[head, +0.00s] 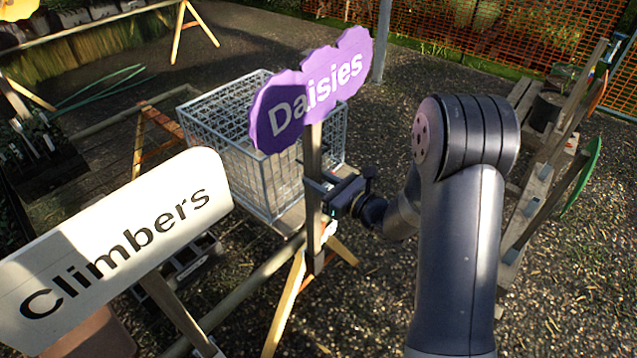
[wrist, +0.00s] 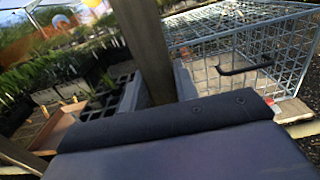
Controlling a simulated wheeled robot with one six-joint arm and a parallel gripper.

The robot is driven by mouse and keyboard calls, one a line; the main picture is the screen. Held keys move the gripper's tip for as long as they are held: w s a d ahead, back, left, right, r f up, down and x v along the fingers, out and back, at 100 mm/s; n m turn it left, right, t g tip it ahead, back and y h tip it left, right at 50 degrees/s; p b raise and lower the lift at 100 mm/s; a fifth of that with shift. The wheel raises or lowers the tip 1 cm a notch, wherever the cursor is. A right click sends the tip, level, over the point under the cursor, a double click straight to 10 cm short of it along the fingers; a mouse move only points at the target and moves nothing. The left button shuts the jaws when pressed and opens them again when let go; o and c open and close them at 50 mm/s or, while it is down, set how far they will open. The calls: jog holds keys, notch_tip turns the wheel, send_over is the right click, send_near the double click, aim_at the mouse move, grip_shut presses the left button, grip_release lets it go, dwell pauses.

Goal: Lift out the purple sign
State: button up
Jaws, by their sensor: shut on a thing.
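The purple sign (head: 312,90) reads "Daisies" and has a scalloped edge on a wooden post. It stands nearly upright in the middle of the head view. My gripper (head: 328,196) is shut on the post, well below the purple board. In the wrist view the wooden post (wrist: 146,45) rises just beyond my gripper's dark body, and the purple board is out of view. The post's lower end shows near a trestle leg in the head view; I cannot tell whether it still sits in a holder.
A wire basket (head: 262,188) stands right behind the post; it also shows in the wrist view (wrist: 245,55). A white "Climbers" sign (head: 110,250) is close at the left. Wooden trestle legs (head: 285,305) are below. A wooden rack with a green sign (head: 583,172) stands at the right. Gravel lies between.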

aim_at(318, 158)
jog(key=shift+r+p, duration=1.65)
jog(key=shift+r, duration=1.75)
